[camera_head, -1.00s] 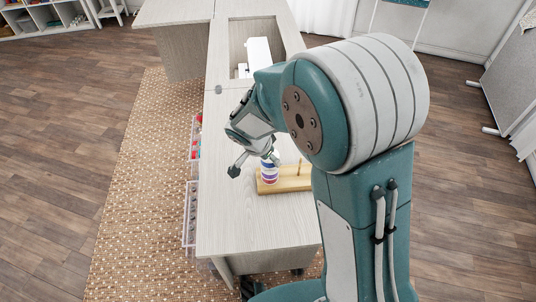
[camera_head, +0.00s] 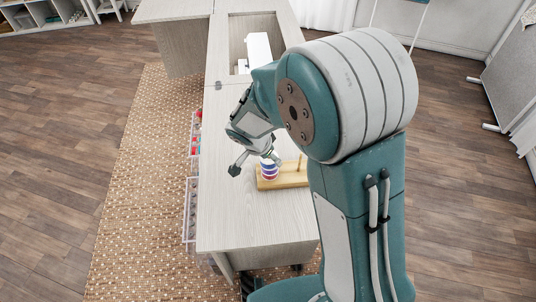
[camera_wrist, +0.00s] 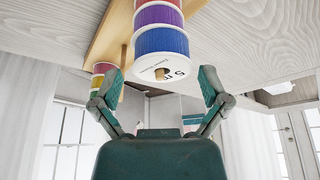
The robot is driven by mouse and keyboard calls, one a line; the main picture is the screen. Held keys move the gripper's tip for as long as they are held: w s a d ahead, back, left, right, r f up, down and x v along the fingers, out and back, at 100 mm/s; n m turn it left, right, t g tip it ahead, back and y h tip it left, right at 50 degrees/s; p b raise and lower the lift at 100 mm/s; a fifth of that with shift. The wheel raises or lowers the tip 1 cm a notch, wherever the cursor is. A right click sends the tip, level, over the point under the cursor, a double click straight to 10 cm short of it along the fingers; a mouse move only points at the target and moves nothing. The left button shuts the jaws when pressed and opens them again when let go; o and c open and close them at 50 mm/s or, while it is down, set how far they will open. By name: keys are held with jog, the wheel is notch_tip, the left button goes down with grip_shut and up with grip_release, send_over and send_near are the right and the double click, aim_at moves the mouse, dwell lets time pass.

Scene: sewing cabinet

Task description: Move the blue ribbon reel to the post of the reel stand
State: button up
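The blue ribbon reel (camera_wrist: 160,43) is at the exposed end of a stack of reels in the wrist view, with a purple reel (camera_wrist: 158,15) and a red one beyond it. A post tip pokes through its white face. The stack stands on the wooden reel stand (camera_head: 293,178) in the head view. A thin bare post (camera_head: 300,164) rises from the stand to its right. My gripper (camera_head: 256,165) is open and empty above the stack. In the wrist view its fingers (camera_wrist: 159,82) are spread wide, facing the blue reel; none touches it visibly.
Other coloured reels (camera_wrist: 103,72) show partly behind the left finger in the wrist view. The stand sits on a long pale cabinet top (camera_head: 240,218), clear in front. Clear bins (camera_head: 190,210) hang on its left side. A white sewing machine (camera_head: 258,50) sits at the back.

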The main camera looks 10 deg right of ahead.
dwell(0.3)
jog(key=v, duration=1.2)
jog(key=shift+w+d, duration=0.1)
